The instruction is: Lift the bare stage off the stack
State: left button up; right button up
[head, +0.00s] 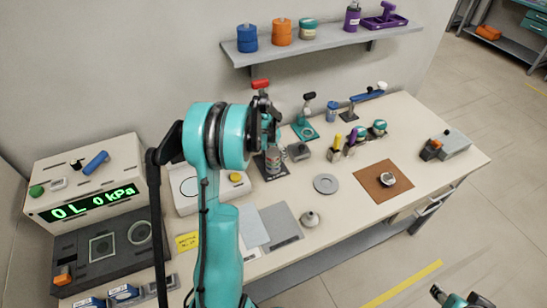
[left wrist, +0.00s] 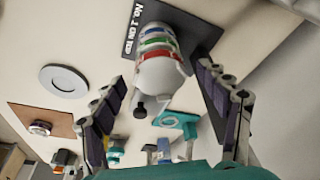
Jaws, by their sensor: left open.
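The stack (left wrist: 160,72) stands on a black base plate with white lettering (left wrist: 139,30). It is a pale cylinder with red, green and blue bands and a dark knob at its near end in the left wrist view. In the head view, the stack (head: 273,164) is partly hidden by my left arm. I cannot tell which section is the bare stage. My left gripper (left wrist: 163,76) is open, with its fingers on either side of the stack; I see no clear contact. In the head view, the left gripper (head: 268,122) is above the stack, largely hidden. My right gripper (head: 460,297) shows only partly at the bottom edge.
A grey disc (head: 326,184) and a brown mat (head: 384,187) with a small metal part lie to the right. A metal funnel-like part (head: 310,219) is nearer. A teal stand (head: 304,129) is close behind the stack. A pressure display unit (head: 89,210) is at left.

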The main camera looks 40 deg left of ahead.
pick_arm(q)
jog(key=c, duration=1.3)
jog(key=shift+c, duration=0.2)
